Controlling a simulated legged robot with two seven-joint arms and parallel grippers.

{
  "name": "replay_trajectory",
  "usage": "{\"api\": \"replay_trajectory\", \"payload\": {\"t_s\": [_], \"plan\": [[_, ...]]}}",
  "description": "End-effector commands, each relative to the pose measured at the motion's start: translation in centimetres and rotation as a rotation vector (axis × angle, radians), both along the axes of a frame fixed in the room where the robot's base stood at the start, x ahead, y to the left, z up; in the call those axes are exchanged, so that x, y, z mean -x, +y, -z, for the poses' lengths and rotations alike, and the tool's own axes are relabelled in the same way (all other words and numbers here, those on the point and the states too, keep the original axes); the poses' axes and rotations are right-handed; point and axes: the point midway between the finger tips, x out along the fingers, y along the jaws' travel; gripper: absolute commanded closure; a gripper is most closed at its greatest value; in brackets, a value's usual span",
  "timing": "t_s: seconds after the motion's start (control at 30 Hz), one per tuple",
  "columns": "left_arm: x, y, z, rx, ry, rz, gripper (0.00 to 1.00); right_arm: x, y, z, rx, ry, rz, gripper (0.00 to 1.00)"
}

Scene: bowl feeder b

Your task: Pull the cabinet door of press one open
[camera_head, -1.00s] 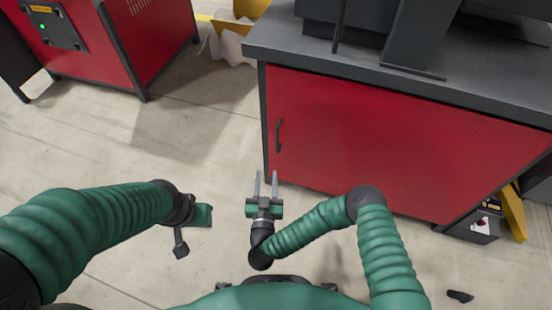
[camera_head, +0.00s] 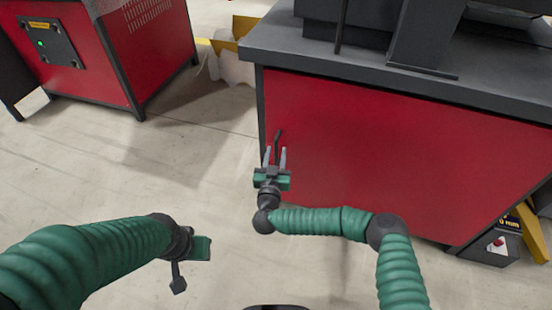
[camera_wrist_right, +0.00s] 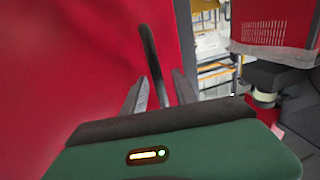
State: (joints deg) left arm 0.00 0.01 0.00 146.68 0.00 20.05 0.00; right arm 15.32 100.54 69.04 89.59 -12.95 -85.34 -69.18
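The red cabinet door (camera_head: 390,165) of the press in front of me is shut flush in its dark frame. Its dark upright bar handle (camera_head: 278,137) is near the door's left edge. My right gripper (camera_head: 275,157) is open at the handle, one finger on each side of the handle's lower part. In the right wrist view the dark handle (camera_wrist_right: 150,58) rises between the two parted fingertips (camera_wrist_right: 160,85); contact is not clear. My left gripper (camera_head: 188,262) hangs over the floor at lower left, away from the door; its fingers are not clearly visible.
A dark worktop (camera_head: 400,75) overhangs the cabinet. Another red cabinet (camera_head: 100,55) stands at the upper left. A yellow piece and a dark box with a red button (camera_head: 495,245) are at the lower right. The floor (camera_head: 150,180) left of the door is clear.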

Motion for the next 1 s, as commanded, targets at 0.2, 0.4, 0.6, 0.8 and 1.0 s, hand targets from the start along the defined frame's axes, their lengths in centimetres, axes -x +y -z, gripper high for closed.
{"api": "replay_trajectory", "payload": {"t_s": [0.2, 0.4, 0.6, 0.8, 1.0], "plan": [[0.0, 0.0, -0.07, 0.0, 0.0, 0.0, 0.64, -0.03, -0.01, -0.09, 0.0, 0.0, 0.0, 0.67], [0.0, 0.0, -0.07, 0.0, 0.0, 0.0, 0.64, -0.01, -0.01, -0.07, 0.0, 0.0, 0.0, 0.93], [-0.01, 0.0, -0.06, 0.0, 0.0, 0.0, 0.64, 0.0, 0.0, -0.06, -0.001, 0.0, 0.0, 1.0], [-0.01, 0.0, -0.06, 0.0, 0.0, 0.0, 0.64, 0.01, 0.01, -0.04, -0.001, 0.0, 0.0, 1.0], [-0.01, 0.0, -0.06, 0.0, 0.0, 0.0, 0.64, 0.01, 0.02, -0.03, -0.001, 0.0, 0.0, 1.0]]}}
